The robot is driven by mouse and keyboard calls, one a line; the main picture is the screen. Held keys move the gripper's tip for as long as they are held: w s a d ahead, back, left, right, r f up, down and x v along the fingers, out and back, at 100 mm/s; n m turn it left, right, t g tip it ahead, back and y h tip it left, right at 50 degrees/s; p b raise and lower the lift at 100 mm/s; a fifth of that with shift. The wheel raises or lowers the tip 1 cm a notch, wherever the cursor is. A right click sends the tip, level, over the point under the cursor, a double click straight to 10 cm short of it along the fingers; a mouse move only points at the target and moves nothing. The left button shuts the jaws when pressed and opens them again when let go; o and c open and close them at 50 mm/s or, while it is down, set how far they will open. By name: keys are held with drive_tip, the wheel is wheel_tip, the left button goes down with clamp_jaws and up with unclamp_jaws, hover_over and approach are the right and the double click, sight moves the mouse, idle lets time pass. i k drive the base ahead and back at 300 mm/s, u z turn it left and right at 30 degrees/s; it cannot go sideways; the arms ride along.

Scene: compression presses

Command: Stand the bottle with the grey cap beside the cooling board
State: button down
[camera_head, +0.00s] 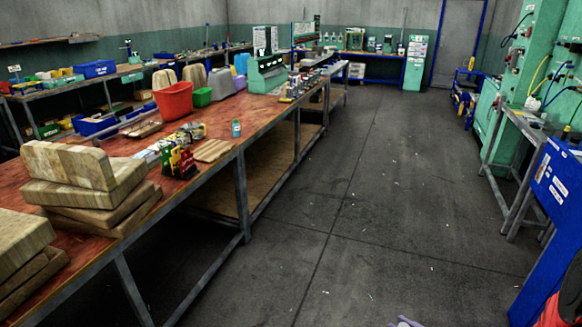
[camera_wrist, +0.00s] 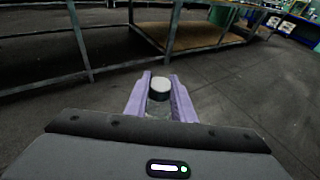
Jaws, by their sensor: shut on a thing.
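My gripper (camera_wrist: 160,98) has purple fingers and is shut on a bottle (camera_wrist: 158,109) with a grey cap (camera_wrist: 159,88). The cap points up between the fingers and most of the bottle's body is hidden by them and the wrist. In the head view only a purple tip of my gripper (camera_head: 405,322) shows at the bottom edge, over the floor and right of the long bench. A slatted wooden board (camera_head: 213,150), which looks like the cooling board, lies on the bench near its front edge.
A small blue-green bottle (camera_head: 236,129) stands just beyond the slatted board. A red tub (camera_head: 173,101) stands behind. The floor aisle (camera_head: 370,200) is clear.

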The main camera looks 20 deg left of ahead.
sight(210, 132)
drive_tip(key=u, duration=0.1)
drive_tip(key=i, duration=3.85)
